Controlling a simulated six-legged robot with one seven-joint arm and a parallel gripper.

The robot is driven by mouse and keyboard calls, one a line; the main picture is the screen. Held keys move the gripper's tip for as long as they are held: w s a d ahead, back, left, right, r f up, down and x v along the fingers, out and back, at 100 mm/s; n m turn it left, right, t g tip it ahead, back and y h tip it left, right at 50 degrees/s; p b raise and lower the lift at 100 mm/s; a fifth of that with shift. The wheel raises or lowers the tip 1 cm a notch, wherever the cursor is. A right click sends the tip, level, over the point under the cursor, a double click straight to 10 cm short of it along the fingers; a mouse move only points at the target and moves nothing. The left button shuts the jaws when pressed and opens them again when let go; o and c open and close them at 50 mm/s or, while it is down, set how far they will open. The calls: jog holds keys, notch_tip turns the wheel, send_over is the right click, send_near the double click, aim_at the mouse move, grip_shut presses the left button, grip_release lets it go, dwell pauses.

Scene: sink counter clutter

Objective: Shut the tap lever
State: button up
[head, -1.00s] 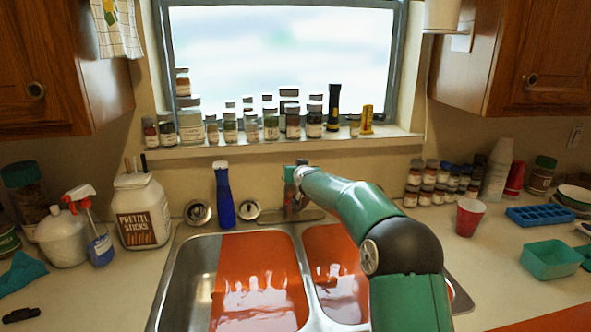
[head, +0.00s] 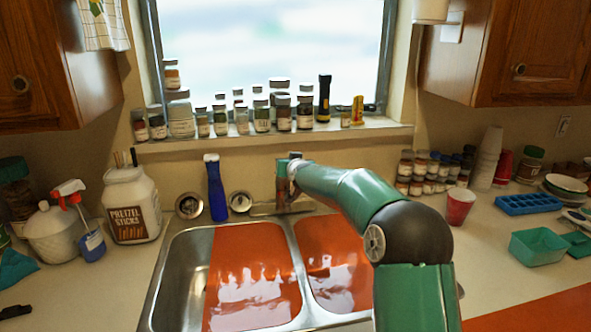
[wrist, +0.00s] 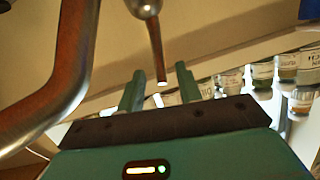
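The metal tap stands behind the sink in the head view (head: 282,195), largely covered by my arm's end. In the wrist view, its thick curved metal pipe (wrist: 75,75) runs down the left side. The tap lever (wrist: 156,45) is a thin tapered metal rod hanging from a rounded knob at the top. My gripper (wrist: 160,72) is open, its two green fingers apart. The lever's tip shows between the fingertips in the picture; I cannot tell its depth or whether it touches a finger. In the head view the fingers are not clear.
A two-basin sink (head: 172,285) holds orange-looking surfaces. A blue bottle (head: 215,190) stands left of the tap. Jars line the window sill (head: 230,146). A pretzel tub (head: 132,207) is at left; a red cup (head: 460,207) and teal container (head: 538,247) are at right.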

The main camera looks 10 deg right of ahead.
jog(key=v, duration=1.1)
jog(key=shift+f, duration=0.1)
